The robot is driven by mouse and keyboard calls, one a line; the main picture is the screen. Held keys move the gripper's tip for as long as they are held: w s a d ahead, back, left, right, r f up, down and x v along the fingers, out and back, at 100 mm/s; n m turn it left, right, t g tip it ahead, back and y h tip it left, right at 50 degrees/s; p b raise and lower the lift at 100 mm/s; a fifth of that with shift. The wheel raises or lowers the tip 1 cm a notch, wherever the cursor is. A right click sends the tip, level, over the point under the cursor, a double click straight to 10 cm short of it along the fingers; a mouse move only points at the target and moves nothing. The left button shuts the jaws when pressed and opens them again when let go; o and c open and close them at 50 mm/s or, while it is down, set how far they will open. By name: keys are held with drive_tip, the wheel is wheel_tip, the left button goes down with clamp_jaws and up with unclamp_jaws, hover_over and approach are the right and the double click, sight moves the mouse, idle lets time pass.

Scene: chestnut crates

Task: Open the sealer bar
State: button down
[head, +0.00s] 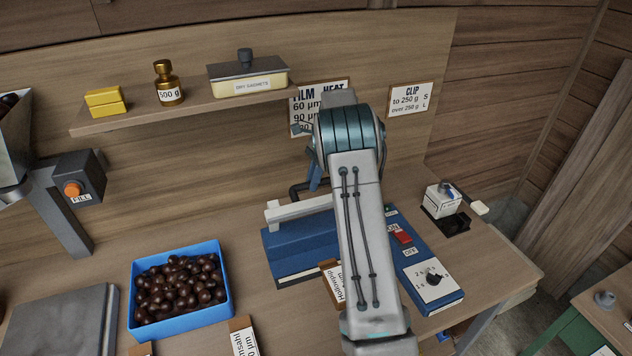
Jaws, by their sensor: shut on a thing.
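The heat sealer has a blue body (300,250) on the bench, left of and behind my arm. Its pale sealer bar (298,210) lies across the body's top, and its right part is hidden by my arm. A black handle (294,190) shows just behind the bar. My gripper (314,182) is mostly hidden behind my own arm; a blue part of it shows right by the handle, and it is shut on the handle. The fingertips are not clear. I cannot tell whether the bar is lifted.
The sealer's control panel (424,275), with a red switch and dial, lies right of my arm. A blue crate (181,324) of chestnuts stands left. A small white box (444,200) is at right. The shelf (190,113) holds a tin, weight and yellow blocks.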

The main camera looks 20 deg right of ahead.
drive_tip(key=shift+w+a+f+g, duration=0.1)
drive_tip(key=shift+w+f+g, duration=0.3)
drive_tip(key=shift+w+f, duration=0.15)
drive_tip(key=c, duration=1.6)
unclamp_jaws()
drive_tip(key=shift+c, duration=0.2)
drive_tip(key=o, duration=0.3)
drive_tip(key=shift+w+f, duration=0.1)
drive_tip(key=shift+w, duration=0.1)
drive_tip(key=shift+o, duration=0.2)
drive_tip(key=v, duration=0.7)
drive_tip(key=shift+w+r, duration=0.2)
drive_tip(key=shift+r, duration=0.15)
